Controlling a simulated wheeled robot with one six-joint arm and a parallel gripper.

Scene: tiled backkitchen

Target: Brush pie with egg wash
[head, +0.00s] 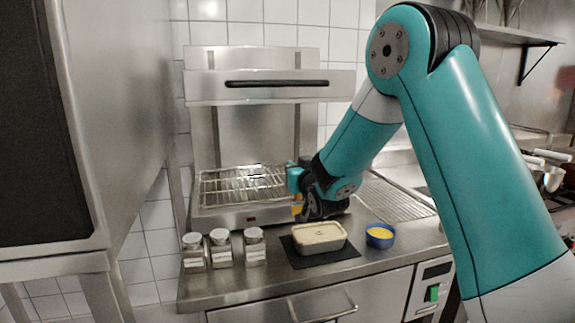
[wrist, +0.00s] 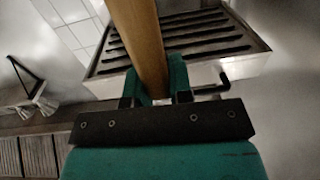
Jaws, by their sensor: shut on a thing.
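The pie (head: 319,231) is pale and fills a rectangular dish on a dark mat (head: 337,256) on the steel counter. A blue bowl (head: 380,243) of yellow egg wash (head: 380,232) stands just right of it. My gripper (head: 296,180) is above and behind the pie, to its left, apart from it. In the wrist view my gripper (wrist: 154,80) is shut on a wooden handle, the brush (wrist: 138,35). In the head view only a small orange-yellow bit of the brush (head: 297,210) shows below the gripper. Its bristles cannot be made out.
Several lidded jars (head: 221,249) stand left of the mat. A grill (head: 245,185) with a wire rack is behind the pie, close to my gripper. A large steel cabinet (head: 115,110) fills the left side. Ribbed counter (head: 390,198) lies behind the bowl. Pans (head: 548,170) are at far right.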

